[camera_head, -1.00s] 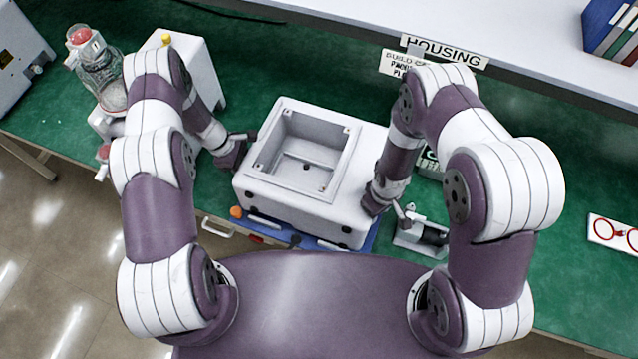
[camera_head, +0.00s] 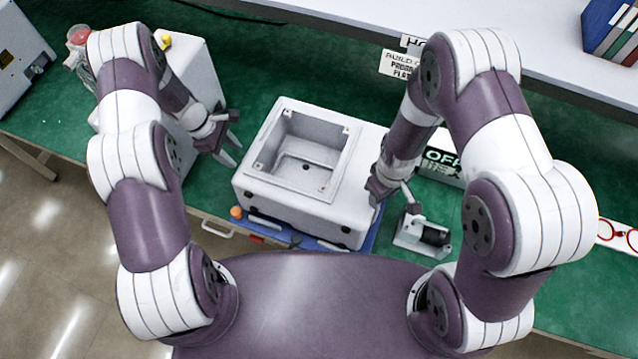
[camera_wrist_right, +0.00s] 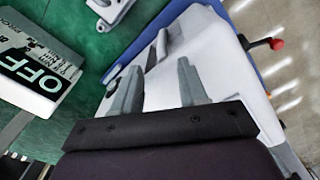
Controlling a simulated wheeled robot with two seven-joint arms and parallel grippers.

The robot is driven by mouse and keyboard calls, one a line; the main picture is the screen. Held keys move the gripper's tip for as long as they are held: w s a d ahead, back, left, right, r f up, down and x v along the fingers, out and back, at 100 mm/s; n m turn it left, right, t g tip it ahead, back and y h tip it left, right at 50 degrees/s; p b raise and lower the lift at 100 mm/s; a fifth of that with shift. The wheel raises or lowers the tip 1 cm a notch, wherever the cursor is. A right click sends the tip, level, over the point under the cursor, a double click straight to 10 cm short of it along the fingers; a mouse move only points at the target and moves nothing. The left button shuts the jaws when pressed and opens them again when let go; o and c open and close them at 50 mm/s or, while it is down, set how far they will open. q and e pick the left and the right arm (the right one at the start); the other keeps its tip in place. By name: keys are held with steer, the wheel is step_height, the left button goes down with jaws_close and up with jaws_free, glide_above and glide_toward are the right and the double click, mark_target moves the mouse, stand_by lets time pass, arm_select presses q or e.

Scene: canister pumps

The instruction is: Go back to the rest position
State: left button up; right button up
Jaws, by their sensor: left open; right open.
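My left gripper (camera_head: 230,150) is open and empty to the left of the white housing (camera_head: 362,150), apart from it. The housing is a white box with a square open cavity and stands on a blue mat (camera_head: 372,236). My right gripper (camera_head: 378,200) is at the housing's right side, partly hidden by its own wrist in the head view. In the right wrist view my right gripper (camera_wrist_right: 160,85) shows two grey fingers spread apart with nothing between them, over the white housing (camera_wrist_right: 205,45). Whether it touches the housing I cannot tell.
A small grey pump part (camera_head: 420,236) stands right of the housing. An OFF sign box (camera_head: 442,160) lies behind my right wrist. A white machine (camera_head: 195,65) and a glass jar with red inside (camera_head: 80,40) are at the left.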

steer(key=shift+r, duration=1.65)
